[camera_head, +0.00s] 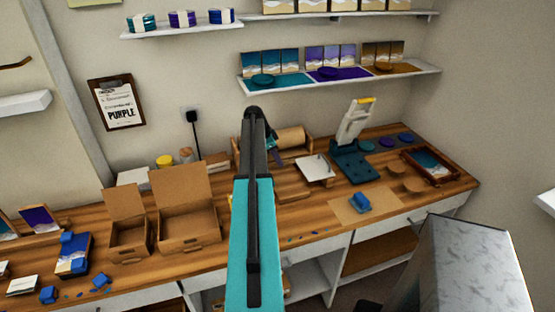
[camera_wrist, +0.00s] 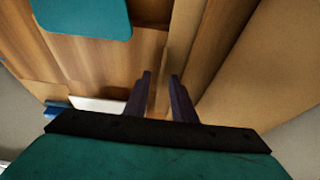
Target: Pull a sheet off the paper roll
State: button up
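The paper roll (camera_head: 291,138) is a brown cylinder lying in a wooden holder at the back of the bench, partly hidden behind my arm in the head view. My gripper (camera_head: 275,153) is beside the left part of the roll and is largely hidden by my arm. In the wrist view my gripper (camera_wrist: 160,76) has two dark fingers standing apart, with nothing seen between them. A wide tan surface (camera_wrist: 255,75), which looks like the roll's paper, is close on the right of the fingers. I cannot tell whether a finger touches it.
A white pad (camera_head: 315,168) and a teal press (camera_head: 352,150) stand right of the roll. Open cardboard boxes (camera_head: 185,212) are left of my arm. A brown sheet (camera_head: 362,206) with a blue object lies on the front right of the bench. Shelves (camera_head: 340,78) hang above.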

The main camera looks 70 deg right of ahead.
jog(key=shift+s+f, duration=0.15)
jog(key=shift+f, duration=0.2)
grip_shut()
dwell(1.2)
